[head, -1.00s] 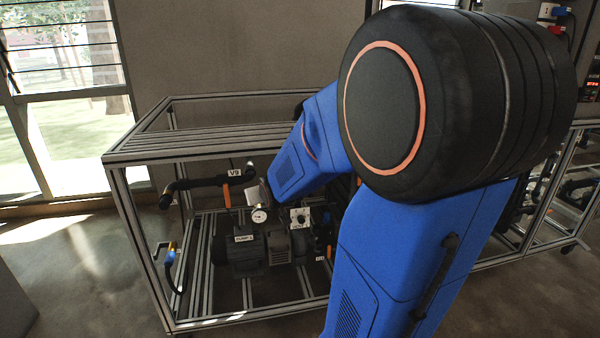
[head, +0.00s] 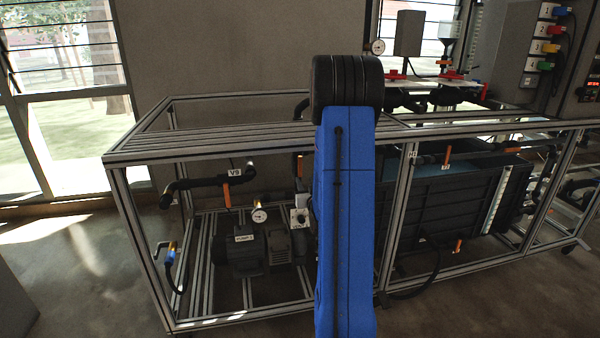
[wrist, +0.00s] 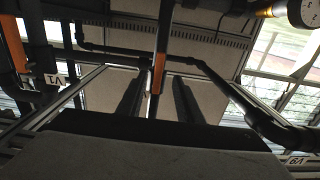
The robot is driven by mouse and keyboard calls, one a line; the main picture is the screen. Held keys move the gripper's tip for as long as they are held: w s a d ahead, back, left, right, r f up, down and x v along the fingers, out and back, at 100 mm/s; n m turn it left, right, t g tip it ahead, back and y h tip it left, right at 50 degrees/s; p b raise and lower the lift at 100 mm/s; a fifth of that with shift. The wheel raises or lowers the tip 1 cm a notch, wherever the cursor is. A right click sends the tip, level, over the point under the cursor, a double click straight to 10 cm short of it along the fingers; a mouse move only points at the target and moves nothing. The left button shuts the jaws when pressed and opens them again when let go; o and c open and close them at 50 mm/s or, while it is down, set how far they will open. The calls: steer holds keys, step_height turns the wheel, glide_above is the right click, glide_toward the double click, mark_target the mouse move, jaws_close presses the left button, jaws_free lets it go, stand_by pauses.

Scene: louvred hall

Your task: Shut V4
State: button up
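No label reading V4 is legible in either view, so I cannot tell which valve it is. In the wrist view an orange valve handle (wrist: 159,73) lies along a dark pipe, in line with the gap between my fingers. Its label is not visible. My gripper (wrist: 159,82) shows there as two dark fingers standing apart with nothing between them. I cannot tell how far the handle is beyond them. In the head view my blue arm hides my gripper. An orange handle (head: 299,166) shows just left of the arm.
The valve labelled V9 (head: 226,194) is on the left pipe. Pump (head: 245,252), gauge (head: 260,215) and dark tank (head: 470,195) sit inside the metal frame (head: 120,200). Red-handled valves (head: 450,75) are above the tank. Another orange handle (wrist: 13,46) is at the wrist view's left.

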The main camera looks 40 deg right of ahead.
mark_target(300, 171)
steer(key=shift+x, duration=4.1)
steer(key=shift+d, duration=0.15)
steer(key=shift+x, duration=0.85)
jaws_close()
